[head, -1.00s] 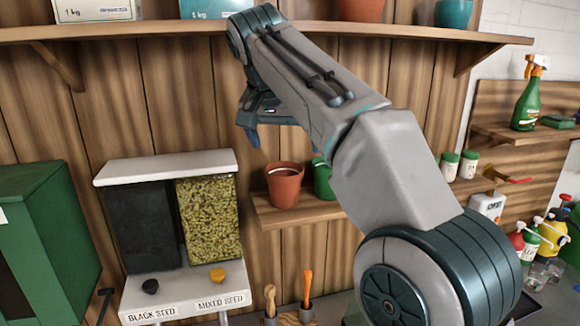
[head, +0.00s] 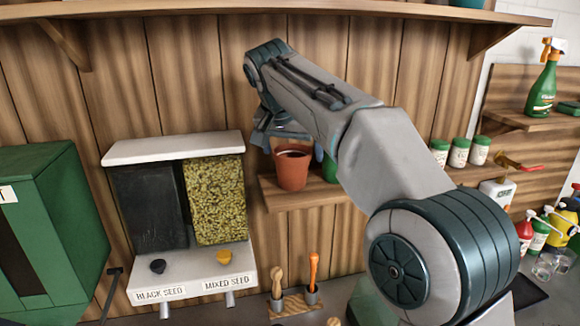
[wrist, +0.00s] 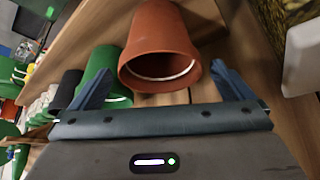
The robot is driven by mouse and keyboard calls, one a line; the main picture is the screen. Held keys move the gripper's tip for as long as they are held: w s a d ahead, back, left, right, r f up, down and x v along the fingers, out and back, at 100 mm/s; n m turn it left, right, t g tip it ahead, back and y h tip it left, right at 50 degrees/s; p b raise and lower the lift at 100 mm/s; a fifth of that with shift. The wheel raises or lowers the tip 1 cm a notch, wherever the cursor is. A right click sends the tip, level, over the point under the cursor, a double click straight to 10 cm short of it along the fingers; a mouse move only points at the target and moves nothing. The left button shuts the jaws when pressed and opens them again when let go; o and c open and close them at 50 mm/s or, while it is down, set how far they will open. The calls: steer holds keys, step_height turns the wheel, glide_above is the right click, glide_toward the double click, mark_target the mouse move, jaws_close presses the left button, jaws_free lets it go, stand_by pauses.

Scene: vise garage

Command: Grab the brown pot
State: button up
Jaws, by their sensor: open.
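The brown pot (head: 292,168) is a terracotta pot standing upright on a small wooden shelf (head: 318,194) on the plank wall. In the wrist view the pot (wrist: 160,45) is ahead of my open gripper (wrist: 168,88), between the lines of its two blue fingers, with its rim toward me. No finger is seen to close on it. In the head view my gripper (head: 272,142) is at the pot's upper left, its fingers partly hidden. A green pot (wrist: 101,75) stands beside the brown one, near the left finger in the wrist view. My arm mostly hides it in the head view (head: 329,170).
A seed dispenser (head: 178,270) stands left of the small shelf, close to the gripper's side. A long shelf (head: 210,14) runs above. White jars with green lids (head: 459,153) stand on the right.

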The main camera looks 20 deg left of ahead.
mark_target(293, 157)
steer(key=x, duration=0.3)
steer(key=shift+f, duration=0.25)
steer(key=c, duration=1)
steer(key=shift+c, duration=0.2)
steer(key=shift+r, duration=0.15)
